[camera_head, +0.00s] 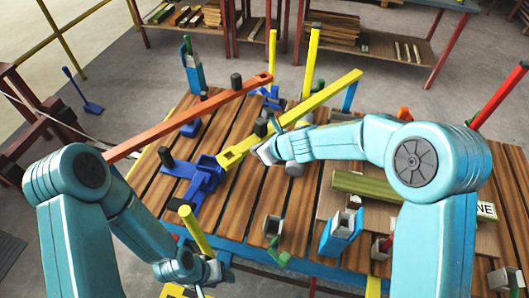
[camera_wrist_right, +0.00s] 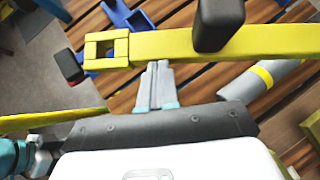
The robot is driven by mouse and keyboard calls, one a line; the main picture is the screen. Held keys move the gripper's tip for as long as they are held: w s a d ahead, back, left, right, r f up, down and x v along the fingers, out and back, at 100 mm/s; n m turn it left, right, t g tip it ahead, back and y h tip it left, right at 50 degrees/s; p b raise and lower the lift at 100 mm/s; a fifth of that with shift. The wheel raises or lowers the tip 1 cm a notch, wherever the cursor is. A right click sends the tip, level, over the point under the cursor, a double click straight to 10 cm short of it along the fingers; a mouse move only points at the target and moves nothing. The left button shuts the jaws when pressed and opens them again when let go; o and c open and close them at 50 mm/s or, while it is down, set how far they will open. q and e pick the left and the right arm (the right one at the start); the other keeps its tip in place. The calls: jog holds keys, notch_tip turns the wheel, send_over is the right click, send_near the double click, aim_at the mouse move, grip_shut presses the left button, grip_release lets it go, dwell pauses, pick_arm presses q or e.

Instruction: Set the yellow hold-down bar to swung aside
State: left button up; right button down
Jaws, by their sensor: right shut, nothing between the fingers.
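The yellow hold-down bar (camera_head: 315,103) runs diagonally over the slatted table, from a square open end at lower left to the far upper right. A dark block-shaped knob (camera_head: 261,127) stands on it; the knob also shows in the right wrist view (camera_wrist_right: 218,24). My right gripper (camera_head: 272,128) is beside the bar near its square end. In the right wrist view its fingers (camera_wrist_right: 155,72) are shut and empty, with tips at the near edge of the bar (camera_wrist_right: 165,47); I cannot tell if they touch. My left gripper (camera_head: 207,283) is low at the front; its jaws are unclear.
A blue bracket (camera_head: 203,178) sits on the table near the bar's square end. An orange bar (camera_head: 190,115) crosses to the left. A yellow post (camera_head: 196,232) rises near my left gripper. A green-yellow beam (camera_head: 368,188) lies at right, beyond a blue-and-white block (camera_head: 341,232).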

aim_at(244, 142)
jog(key=shift+w+a+r+m+t, duration=0.1)
jog(key=shift+w+a+m+t, duration=0.2)
jog(key=shift+w+a+m, duration=0.45)
jog(key=shift+w+a+r+m+t+h+p, duration=0.3)
jog(key=shift+w+a+h+p, duration=0.1)
jog(key=shift+a, duration=0.15)
pick_arm(q)
jog(key=shift+s+d+r, duration=0.2)
jog(key=shift+s+r, duration=0.1)
jog(key=shift+r, duration=0.45)
pick_arm(e)
jog(key=shift+a, duration=0.15)
pick_arm(q)
jog(key=shift+s, duration=0.1)
pick_arm(e)
jog(key=shift+a, duration=0.1)
